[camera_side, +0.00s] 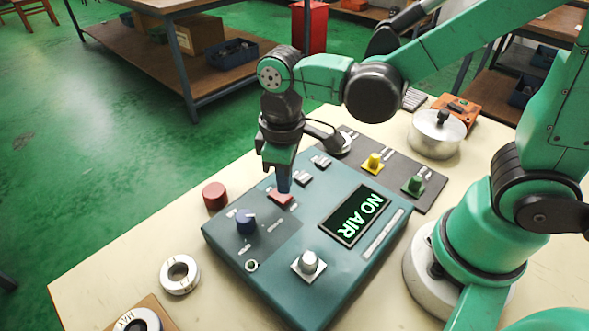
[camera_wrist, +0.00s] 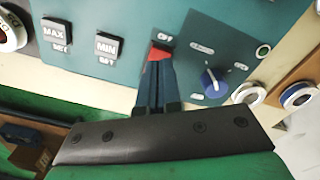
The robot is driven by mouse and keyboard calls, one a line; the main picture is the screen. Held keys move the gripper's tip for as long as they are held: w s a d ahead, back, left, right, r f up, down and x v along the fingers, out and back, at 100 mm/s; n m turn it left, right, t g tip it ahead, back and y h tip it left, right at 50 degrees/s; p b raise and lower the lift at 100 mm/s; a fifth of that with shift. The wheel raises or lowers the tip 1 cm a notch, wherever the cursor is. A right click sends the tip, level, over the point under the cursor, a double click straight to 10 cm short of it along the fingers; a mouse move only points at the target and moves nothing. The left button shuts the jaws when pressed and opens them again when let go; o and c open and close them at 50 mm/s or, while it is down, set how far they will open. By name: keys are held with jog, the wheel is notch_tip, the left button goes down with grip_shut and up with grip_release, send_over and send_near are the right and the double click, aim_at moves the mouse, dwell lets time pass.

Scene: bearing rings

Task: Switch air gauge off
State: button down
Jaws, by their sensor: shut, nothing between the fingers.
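The air gauge (camera_side: 335,283) is a teal box on the table. Its display (camera_side: 355,215) reads "NO AIR" in lit green letters. A red switch (camera_side: 281,197) sits on its top face, and the switch also shows in the wrist view (camera_wrist: 159,52) beside a small label that seems to read "OFF". My gripper (camera_side: 284,187) is shut and empty, pointing down with its blue tips at the red switch. In the wrist view the fingertips (camera_wrist: 157,64) cover part of the switch. I cannot tell whether they touch or press it.
A blue knob (camera_side: 246,222) and a silver knob (camera_side: 308,262) stand up from the gauge. MAX (camera_wrist: 55,33) and MIN (camera_wrist: 107,47) buttons lie along one edge. A red cylinder (camera_side: 215,196), a steel ring (camera_side: 180,274) and a lidded metal pot (camera_side: 437,135) stand around it.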

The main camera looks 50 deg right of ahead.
aim_at(285, 198)
jog(key=shift+f, duration=1.15)
dwell(0.6)
jog(key=shift+r, duration=3.55)
jog(key=d+r+m+t, duration=0.2)
jog(key=d+m+t, duration=0.4)
jog(key=d+t, duration=0.1)
jog(key=shift+d, duration=0.75)
jog(key=shift+w, duration=0.1)
